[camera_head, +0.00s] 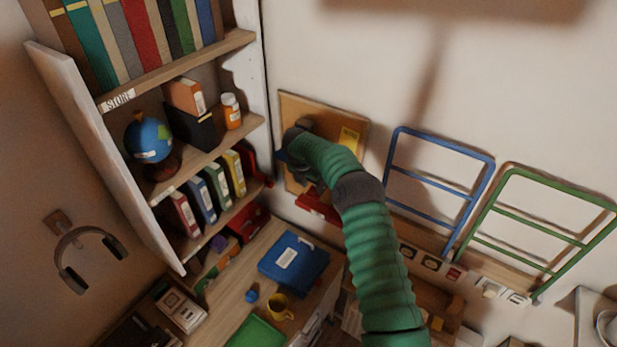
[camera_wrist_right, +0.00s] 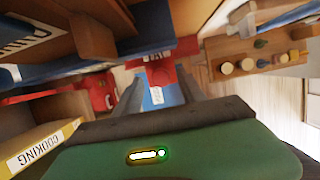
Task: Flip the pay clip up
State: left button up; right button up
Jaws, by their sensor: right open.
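In the head view my right gripper (camera_head: 298,152) is at the wooden wall board (camera_head: 350,112), mostly hidden behind its own green arm. In the right wrist view its two dark fingers (camera_wrist_right: 160,90) are open and apart. A red piece (camera_wrist_right: 162,74) shows between and just beyond the fingertips, under lettering that seems to read PAY. This looks like the pay clip. A blue piece with a white label (camera_wrist_right: 157,95) lies below it in that view. I cannot tell whether the fingers touch the clip. My left gripper is not in view.
A bookcase (camera_head: 258,70) stands close on the left of the board. A yellow note (camera_head: 349,140) is on the board, and a red item (camera_head: 318,207) shows at its lower edge. Blue (camera_head: 440,160) and green (camera_head: 540,215) wall racks are to the right. A desk with a blue box (camera_head: 294,258) is below.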

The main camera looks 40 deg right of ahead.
jog(key=b+v, duration=0.4)
jog(key=v, duration=1.1)
jog(key=shift+r+b, duration=0.3)
jog(key=shift+b, duration=0.05)
